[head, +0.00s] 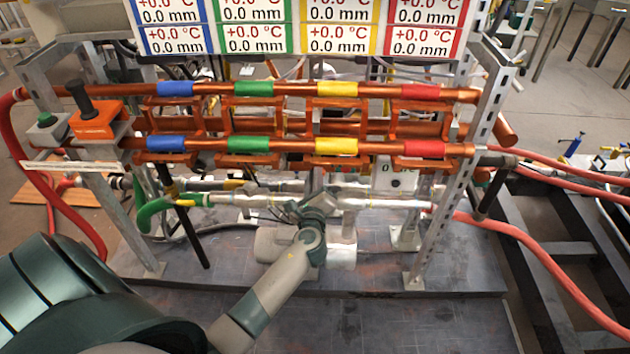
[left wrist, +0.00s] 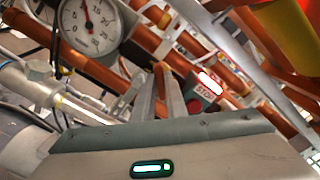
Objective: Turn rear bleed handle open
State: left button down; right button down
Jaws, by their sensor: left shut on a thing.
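My left gripper (head: 318,203) reaches in from the lower left, at the silver pipes (head: 260,201) below the lower copper pipe. In the left wrist view its two fingers (left wrist: 168,88) are close together, shut on a small part that they mostly hide. It sits where a bleed handle could be, but its shape and turn angle cannot be made out. A green curved handle (head: 152,214) shows farther left on the pipework, apart from my gripper. My right gripper is not in view.
Two copper pipes (head: 310,145) with coloured bands run above my gripper on a metal frame (head: 455,165). A round gauge (left wrist: 90,22) and a red STOP button (left wrist: 194,105) show in the left wrist view. Red hoses (head: 540,262) hang at the right. The grey base plate is mostly clear.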

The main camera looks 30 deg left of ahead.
pick_arm(q)
jog(key=shift+s+f+n+b, duration=0.15)
jog(key=shift+n+b, duration=1.1)
jog(key=shift+n, duration=0.85)
jog(key=shift+w+f+n+b, duration=0.1)
jog(key=shift+n+b, duration=1.1)
jog(key=shift+n, duration=0.9)
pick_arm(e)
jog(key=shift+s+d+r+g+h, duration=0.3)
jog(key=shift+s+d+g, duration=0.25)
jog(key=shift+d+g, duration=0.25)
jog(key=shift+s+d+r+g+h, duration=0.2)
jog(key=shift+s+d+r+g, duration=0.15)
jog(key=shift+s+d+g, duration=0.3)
pick_arm(q)
jog(key=shift+a, duration=0.1)
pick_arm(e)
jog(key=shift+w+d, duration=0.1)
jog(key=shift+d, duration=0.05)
pick_arm(q)
jog(key=c, duration=1.8)
grip_release()
jog(key=shift+s, duration=0.1)
